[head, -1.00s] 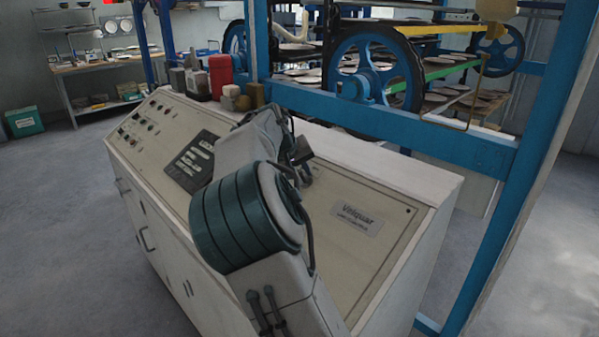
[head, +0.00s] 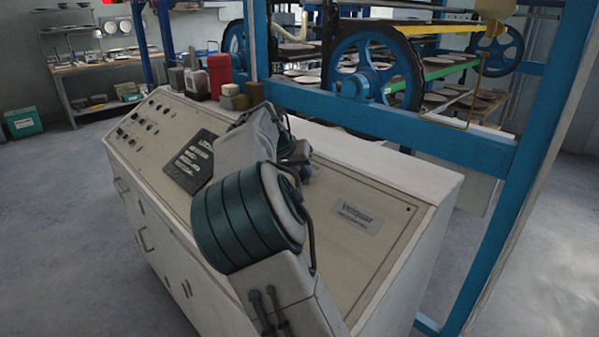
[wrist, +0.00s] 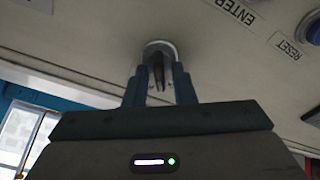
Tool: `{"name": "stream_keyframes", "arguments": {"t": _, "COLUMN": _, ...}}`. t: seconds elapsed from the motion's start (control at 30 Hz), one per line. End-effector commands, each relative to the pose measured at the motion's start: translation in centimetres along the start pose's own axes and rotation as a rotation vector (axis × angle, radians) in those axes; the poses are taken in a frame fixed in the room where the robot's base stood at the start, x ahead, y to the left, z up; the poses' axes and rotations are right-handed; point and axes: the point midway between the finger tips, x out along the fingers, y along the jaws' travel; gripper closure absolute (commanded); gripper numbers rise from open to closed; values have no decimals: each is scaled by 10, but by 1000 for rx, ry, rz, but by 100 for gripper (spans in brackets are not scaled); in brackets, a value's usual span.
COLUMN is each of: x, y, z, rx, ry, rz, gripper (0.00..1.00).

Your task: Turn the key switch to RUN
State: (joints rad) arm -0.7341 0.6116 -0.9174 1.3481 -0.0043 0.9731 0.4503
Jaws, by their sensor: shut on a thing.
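The key switch (wrist: 160,48) shows in the wrist view as a round metal collar on the pale panel, with a dark key (wrist: 157,72) standing out of it. My gripper (wrist: 158,84) has its two blue-grey fingers on either side of the key and is shut on it. The key's exact angle is hard to read between the fingers, and no RUN mark can be read. In the head view my arm hides the switch and the fingertips over the cream console (head: 345,262).
The console also carries a dark display (head: 190,162) and small knobs. Jars and a red canister (head: 220,76) stand on its back ledge. A blue frame post (head: 535,160) rises at right.

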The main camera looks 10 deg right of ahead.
Motion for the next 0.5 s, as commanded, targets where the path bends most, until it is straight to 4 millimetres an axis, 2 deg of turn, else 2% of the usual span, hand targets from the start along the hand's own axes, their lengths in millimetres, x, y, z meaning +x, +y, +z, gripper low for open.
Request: {"name": "stream_keyframes", "arguments": {"t": 0.5, "x": 0, "y": 1, "z": -1, "rx": 411, "ry": 4, "rz": 43, "gripper": 99}}
